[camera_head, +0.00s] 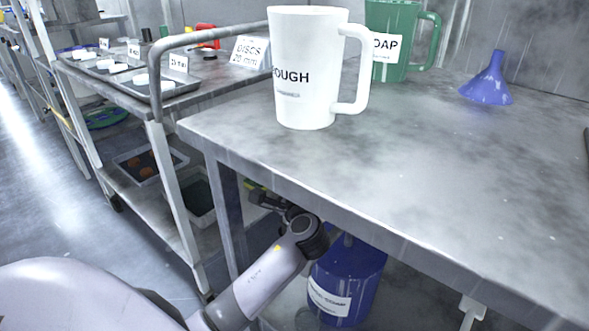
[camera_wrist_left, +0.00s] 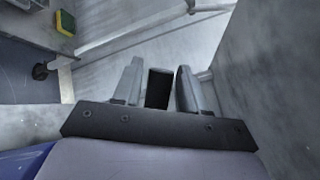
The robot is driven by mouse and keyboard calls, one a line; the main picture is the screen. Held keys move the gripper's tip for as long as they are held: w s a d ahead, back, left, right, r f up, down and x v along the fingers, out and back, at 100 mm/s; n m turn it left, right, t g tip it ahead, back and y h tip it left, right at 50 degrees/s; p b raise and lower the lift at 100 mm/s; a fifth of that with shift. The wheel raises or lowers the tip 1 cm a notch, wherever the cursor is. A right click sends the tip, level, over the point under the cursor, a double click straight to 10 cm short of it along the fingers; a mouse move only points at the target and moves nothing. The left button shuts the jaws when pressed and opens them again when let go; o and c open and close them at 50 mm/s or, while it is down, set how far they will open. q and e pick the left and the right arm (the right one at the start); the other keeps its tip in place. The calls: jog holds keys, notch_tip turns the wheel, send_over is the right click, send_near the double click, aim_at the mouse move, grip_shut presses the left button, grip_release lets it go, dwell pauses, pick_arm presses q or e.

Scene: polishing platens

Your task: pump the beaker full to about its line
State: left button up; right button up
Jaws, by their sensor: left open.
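A white jug (camera_head: 305,70) with a side handle and a label reading "OUGH" stands upright near the table's left end. A green jug (camera_head: 398,45) labelled "OAP" stands behind it, partly hidden. I cannot tell which is the beaker; no fill line or liquid level shows. A blue container (camera_head: 362,275) with a soap label stands below the tabletop, its top partly hidden by the table edge. My left arm reaches beneath the front edge beside it. The left gripper (camera_wrist_left: 160,88) shows in the left wrist view, open, with nothing clearly held between its fingers. The right gripper is not in view.
A blue funnel (camera_head: 487,80) stands on the table (camera_head: 450,150), whose middle is clear. A cart (camera_head: 125,92) with trays stands at left. The tabletop edge overhangs my left arm. A yellow-green sponge (camera_wrist_left: 65,22) shows in the wrist view.

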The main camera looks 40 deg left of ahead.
pick_arm(q)
jog(key=shift+x, duration=0.9)
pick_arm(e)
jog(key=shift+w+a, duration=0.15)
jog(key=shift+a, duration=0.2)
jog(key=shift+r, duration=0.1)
pick_arm(q)
grip_shut()
jog(key=f+n, duration=0.1)
jog(key=a+f+n+h, duration=0.1)
jog(key=f, duration=0.1)
jog(key=f+n+g, duration=0.1)
jog(key=f, duration=0.1)
jog(key=shift+s+a+f+n+h, duration=0.15)
jog(key=shift+a+f+n+h, duration=0.05)
jog(key=shift+f+n+h, duration=0.1)
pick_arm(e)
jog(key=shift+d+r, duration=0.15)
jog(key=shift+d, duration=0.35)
pick_arm(q)
grip_release()
jog(key=shift+r, duration=0.1)
jog(key=shift+p, duration=0.3)
